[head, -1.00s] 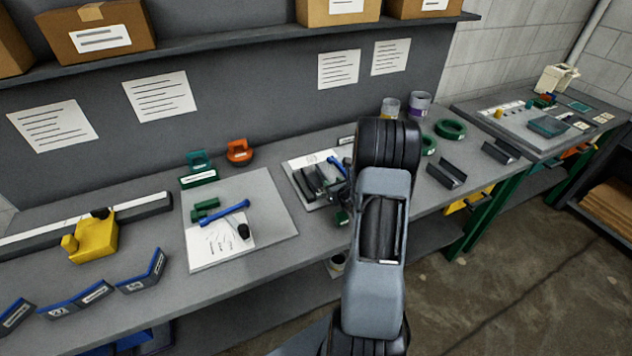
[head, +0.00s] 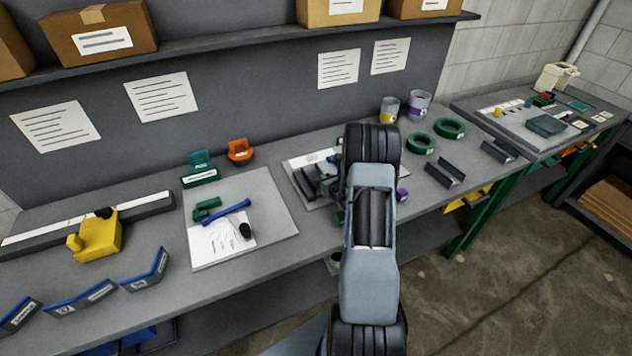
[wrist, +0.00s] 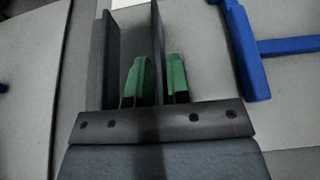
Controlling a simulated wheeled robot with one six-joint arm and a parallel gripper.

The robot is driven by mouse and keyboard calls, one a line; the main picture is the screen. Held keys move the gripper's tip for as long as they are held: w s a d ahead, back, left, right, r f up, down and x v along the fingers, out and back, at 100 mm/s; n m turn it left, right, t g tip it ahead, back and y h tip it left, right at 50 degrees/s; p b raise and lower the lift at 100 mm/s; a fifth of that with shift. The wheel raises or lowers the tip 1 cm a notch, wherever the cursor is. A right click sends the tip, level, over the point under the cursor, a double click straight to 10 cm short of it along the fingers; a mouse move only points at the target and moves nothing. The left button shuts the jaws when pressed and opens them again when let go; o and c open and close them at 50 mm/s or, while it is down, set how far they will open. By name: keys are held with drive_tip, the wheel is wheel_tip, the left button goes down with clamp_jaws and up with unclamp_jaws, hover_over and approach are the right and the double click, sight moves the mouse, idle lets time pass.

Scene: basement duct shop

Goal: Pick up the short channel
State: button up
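A dark grey channel (wrist: 109,55) shows in the wrist view, its two upright walls running away from my gripper. My gripper (wrist: 157,75) has green fingertips close on either side of the right wall. One finger is between the walls, the other outside. Whether they press on the wall is unclear. In the head view, dark channel pieces (head: 306,186) lie on a pale board (head: 291,160) at the middle of the bench; my arm hides the gripper and part of them. I cannot tell which piece is the short one.
A blue T-shaped tool (wrist: 250,50) lies right of the gripper. Another board (head: 275,215) with a blue-handled tool (head: 226,213) is to the left. Another dark channel (head: 445,175), green rings (head: 450,128) and cups (head: 419,104) stand to the right. The bench front between boards is clear.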

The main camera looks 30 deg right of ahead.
clamp_jaws()
drive_tip(key=shift+r, duration=0.15)
